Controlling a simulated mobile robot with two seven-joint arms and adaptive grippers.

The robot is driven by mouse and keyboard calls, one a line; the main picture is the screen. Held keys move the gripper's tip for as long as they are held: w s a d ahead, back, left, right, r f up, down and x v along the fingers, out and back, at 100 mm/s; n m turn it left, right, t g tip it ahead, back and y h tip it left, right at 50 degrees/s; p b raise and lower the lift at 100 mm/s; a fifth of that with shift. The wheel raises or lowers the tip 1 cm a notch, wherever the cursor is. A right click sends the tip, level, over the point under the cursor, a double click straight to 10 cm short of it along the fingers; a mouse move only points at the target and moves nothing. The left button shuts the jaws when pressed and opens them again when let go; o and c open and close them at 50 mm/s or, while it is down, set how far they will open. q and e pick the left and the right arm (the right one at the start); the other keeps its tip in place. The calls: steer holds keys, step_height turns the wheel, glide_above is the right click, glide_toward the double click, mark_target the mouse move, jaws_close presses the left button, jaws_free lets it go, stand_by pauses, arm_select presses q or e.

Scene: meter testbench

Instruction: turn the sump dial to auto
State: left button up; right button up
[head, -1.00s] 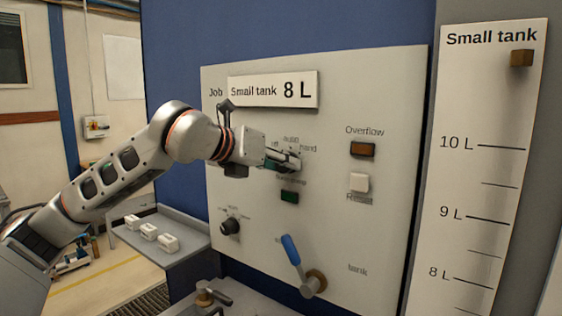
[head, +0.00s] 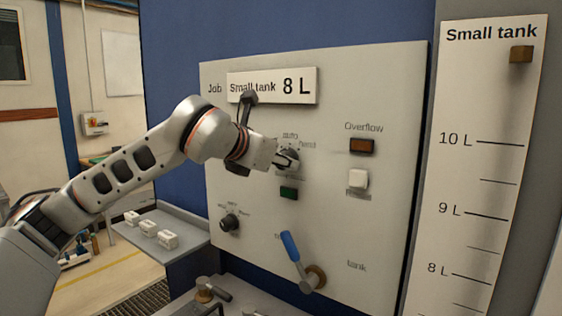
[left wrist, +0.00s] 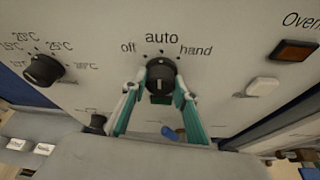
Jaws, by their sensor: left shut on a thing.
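The black dial (left wrist: 161,75) with the marks "off", "auto" and "hand" is on the grey panel, in the middle of the left wrist view. "Auto" is straight above it, "off" to the left and "hand" to the right. In the head view this dial (head: 288,158) is largely covered by my left gripper (head: 284,160). The left gripper (left wrist: 160,88) is shut on the dial, one green-backed finger on each side. I cannot tell surely which mark the dial's pointer faces. My right gripper is out of view.
A temperature dial (left wrist: 43,70) sits left of the held dial. A green lamp (head: 289,193) is below it. An amber overflow lamp (head: 362,146) and a white button (head: 358,179) are to the right. A blue-handled lever (head: 291,248) sticks out lower down. A shelf (head: 190,256) holds white blocks.

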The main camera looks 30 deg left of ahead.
arm_select(q)
steer(key=o, duration=1.1)
steer(key=v, duration=1.2)
